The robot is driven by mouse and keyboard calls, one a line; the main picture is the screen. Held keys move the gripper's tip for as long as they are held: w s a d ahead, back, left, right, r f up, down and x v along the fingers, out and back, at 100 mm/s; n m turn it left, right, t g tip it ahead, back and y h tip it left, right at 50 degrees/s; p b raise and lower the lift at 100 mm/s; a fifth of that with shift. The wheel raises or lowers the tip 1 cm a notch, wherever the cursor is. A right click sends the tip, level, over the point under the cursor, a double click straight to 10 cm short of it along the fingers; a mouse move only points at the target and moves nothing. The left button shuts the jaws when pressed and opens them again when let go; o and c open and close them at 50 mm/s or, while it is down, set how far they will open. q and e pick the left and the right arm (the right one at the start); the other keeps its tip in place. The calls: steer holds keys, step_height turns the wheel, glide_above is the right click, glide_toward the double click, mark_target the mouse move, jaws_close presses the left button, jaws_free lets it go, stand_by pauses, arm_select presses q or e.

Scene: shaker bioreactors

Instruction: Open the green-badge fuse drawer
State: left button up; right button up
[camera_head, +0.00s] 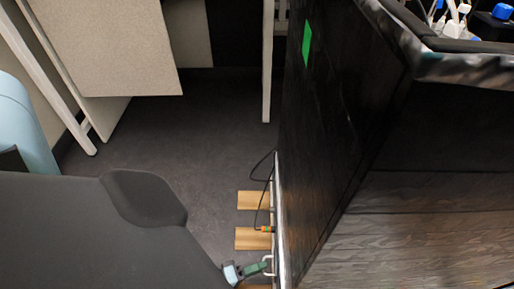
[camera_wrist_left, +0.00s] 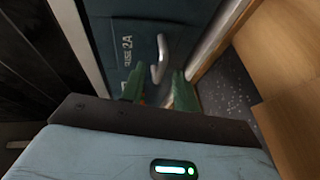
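A bright green badge (camera_head: 307,43) is on the dark side of the black cabinet (camera_head: 330,120). In the left wrist view, a dark drawer front (camera_wrist_left: 120,30) is marked "FUSE 2A" and carries a pale metal handle (camera_wrist_left: 161,58). My left gripper (camera_head: 263,268) is low beside the cabinet at a pale handle. In the left wrist view its two green fingers (camera_wrist_left: 158,90) are apart, with the handle just beyond and between their tips. I cannot tell whether they touch it. Whether this drawer bears the green badge is not clear. My right gripper is not in view.
Light wooden pieces (camera_head: 253,200) stick out along the cabinet's left edge. A black cable with an orange plug (camera_head: 266,230) hangs there, just above my left gripper. Grey floor (camera_head: 190,130) lies open left of the cabinet. A pale panel (camera_head: 110,50) stands at the back left.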

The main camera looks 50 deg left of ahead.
arm_select(q)
steer(key=shift+w, duration=0.15)
steer(key=shift+c, duration=0.3)
jaws_close()
